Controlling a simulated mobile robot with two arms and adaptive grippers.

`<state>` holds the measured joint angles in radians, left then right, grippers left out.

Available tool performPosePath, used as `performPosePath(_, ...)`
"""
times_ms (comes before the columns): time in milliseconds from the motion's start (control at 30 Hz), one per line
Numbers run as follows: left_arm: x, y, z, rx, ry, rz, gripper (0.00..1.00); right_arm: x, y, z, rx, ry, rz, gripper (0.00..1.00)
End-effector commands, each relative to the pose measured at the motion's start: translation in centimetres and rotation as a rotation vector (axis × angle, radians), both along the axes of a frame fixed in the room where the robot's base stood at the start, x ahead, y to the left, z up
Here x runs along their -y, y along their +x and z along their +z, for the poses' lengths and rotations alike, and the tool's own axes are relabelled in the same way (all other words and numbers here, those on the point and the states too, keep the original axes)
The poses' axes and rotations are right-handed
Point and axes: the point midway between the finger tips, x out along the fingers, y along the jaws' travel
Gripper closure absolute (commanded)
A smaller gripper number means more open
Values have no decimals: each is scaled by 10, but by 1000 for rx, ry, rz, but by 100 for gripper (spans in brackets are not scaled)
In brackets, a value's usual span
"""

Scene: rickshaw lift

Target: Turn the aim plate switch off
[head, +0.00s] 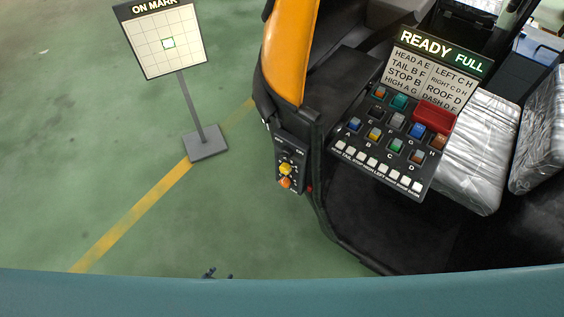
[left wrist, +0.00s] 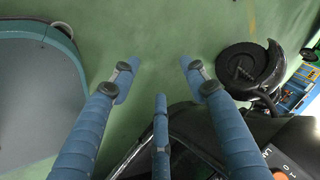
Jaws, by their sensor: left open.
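My left gripper (head: 217,274) barely shows above the teal edge at the bottom, apart from the panel. In the left wrist view its blue fingers (left wrist: 160,80) are spread and empty, with a dark panel and an orange knob (left wrist: 280,174) at the lower right corner.
A console (head: 382,143) with coloured buttons and a "READY FULL" display (head: 440,52) sits inside the vehicle. Silver-wrapped seats (head: 483,155) are to its right. An orange pillar (head: 290,50) rises above the switch panel.

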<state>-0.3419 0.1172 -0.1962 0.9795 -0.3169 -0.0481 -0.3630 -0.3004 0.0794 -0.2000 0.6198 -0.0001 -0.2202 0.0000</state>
Motion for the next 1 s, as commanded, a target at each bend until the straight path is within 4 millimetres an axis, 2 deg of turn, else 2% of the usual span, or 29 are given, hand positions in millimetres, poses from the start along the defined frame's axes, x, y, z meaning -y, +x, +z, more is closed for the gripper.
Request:
performPosePath(33,12,51,23,162,79,-175,55,0,0,-21,0,0,0,60)
performPosePath(67,21,76,44,257,139,-282,55,0,0,-27,0,0,0,60)
performPosePath(100,34,107,76,387,229,-419,55,0,0,-35,0,0,0,60)
performPosePath(167,56,143,129,581,386,-616,55,0,0,-47,0,0,0,60)
performPosePath(200,70,159,165,704,499,-732,55,0,0,-54,0,0,0,60)
performPosePath(300,105,179,245,969,785,-964,55,0,1,-69,1,0,0,60)
performPosePath(400,131,179,305,1159,1032,-1110,55,0,1,-78,1,0,0,60)
performPosePath(433,136,178,318,1199,1093,-1139,55,0,1,-80,1,0,0,60)
performPosePath(500,146,174,340,1267,1201,-1188,55,0,1,-83,1,0,0,60)
performPosePath(600,154,172,357,1313,1279,-1218,55,0,1,-83,1,0,0,60)
performPosePath(767,164,185,363,1322,1294,-1223,55,0,1,-75,1,0,0,60)
performPosePath(1000,191,223,363,1319,1291,-1219,55,0,1,-62,1,-1,0,60)
